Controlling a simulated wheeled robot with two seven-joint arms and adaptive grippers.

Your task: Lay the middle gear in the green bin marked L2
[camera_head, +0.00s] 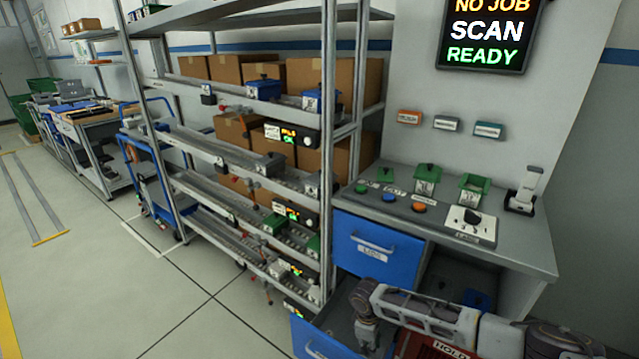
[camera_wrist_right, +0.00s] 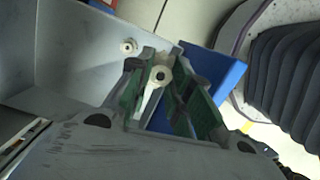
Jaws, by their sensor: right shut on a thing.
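My right gripper (camera_head: 368,338) points down into an open lower drawer (camera_head: 313,342) of the workbench. In the right wrist view, the green-padded fingers of this gripper (camera_wrist_right: 165,88) are shut on a pale part with a ring-shaped end and a narrow shank (camera_wrist_right: 150,103). I cannot tell whether it is the middle gear. Another small pale ring-shaped piece (camera_wrist_right: 128,46) lies apart from the fingers on the grey drawer floor. Small green containers show on the rack (camera_head: 273,223) and on the bench (camera_head: 427,178); I cannot read an L2 mark on any. My left gripper is not in view.
A closed blue drawer (camera_head: 376,250) is above the open one. The bench top (camera_head: 525,245) carries buttons and a black-knobbed white panel (camera_head: 470,223). A metal rack (camera_head: 330,130) stands left of the bench, with a blue cart (camera_head: 160,190) beyond.

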